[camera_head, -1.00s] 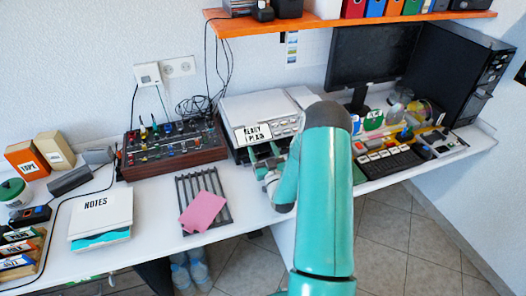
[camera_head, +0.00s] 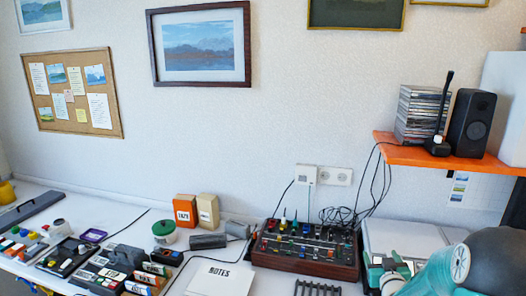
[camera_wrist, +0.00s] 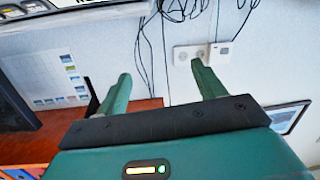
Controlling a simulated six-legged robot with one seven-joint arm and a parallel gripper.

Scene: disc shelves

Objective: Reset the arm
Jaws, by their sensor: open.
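My gripper (camera_head: 386,266) is at the lower right of the head view, in front of the white device (camera_head: 420,236) on the desk. My teal arm and its dark joint fill the lower right corner. In the wrist view my gripper (camera_wrist: 160,72) shows two green fingers spread apart with nothing between them. The wrist picture is upside down, and the wall lies beyond the fingers.
The orange shelf (camera_head: 430,157) holds CD cases (camera_head: 420,115) and a speaker (camera_head: 470,124). A mixer (camera_head: 305,250) stands left of my gripper, with cables behind it. The NOTES stack (camera_head: 222,278), an orange TAPE box (camera_head: 186,210) and a cork board (camera_head: 72,95) are further left.

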